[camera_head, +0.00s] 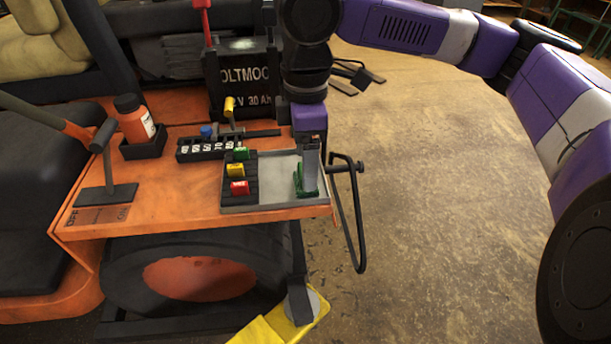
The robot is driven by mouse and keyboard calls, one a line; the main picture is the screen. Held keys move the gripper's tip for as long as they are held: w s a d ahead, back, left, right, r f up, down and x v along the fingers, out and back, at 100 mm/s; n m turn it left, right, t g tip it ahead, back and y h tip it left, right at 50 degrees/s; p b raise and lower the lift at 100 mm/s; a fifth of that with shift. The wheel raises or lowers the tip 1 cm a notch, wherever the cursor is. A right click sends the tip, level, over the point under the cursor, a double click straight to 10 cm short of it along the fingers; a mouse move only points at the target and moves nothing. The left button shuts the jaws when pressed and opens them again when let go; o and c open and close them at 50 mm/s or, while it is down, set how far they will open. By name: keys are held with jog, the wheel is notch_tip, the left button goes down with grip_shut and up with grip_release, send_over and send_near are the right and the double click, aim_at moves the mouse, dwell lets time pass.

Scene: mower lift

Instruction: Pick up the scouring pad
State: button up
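The scouring pad (299,184) looks like a small green piece at the right end of a shallow grey tray (276,180) on the orange mower deck. My gripper (309,186) points straight down at the pad from above, with its grey fingers in front of and over the pad. Green shows on both sides of the fingertips and below them. The fingers hide the middle of the pad. I see the fingers side-on, so I cannot tell whether they are closed on the pad or apart.
Green, yellow and red fuse-like blocks (237,170) sit in a dark rack left in the tray. A black battery (240,80) stands behind. An orange bottle (134,119) and a lever (104,137) are left. A black bar handle (350,218) is right of the tray, beyond it open floor.

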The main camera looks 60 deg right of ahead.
jog(key=shift+f, duration=1.05)
jog(key=c, duration=1.4)
jog(key=shift+r, duration=0.15)
jog(key=shift+c, duration=0.2)
notch_tip(320, 180, up, 20)
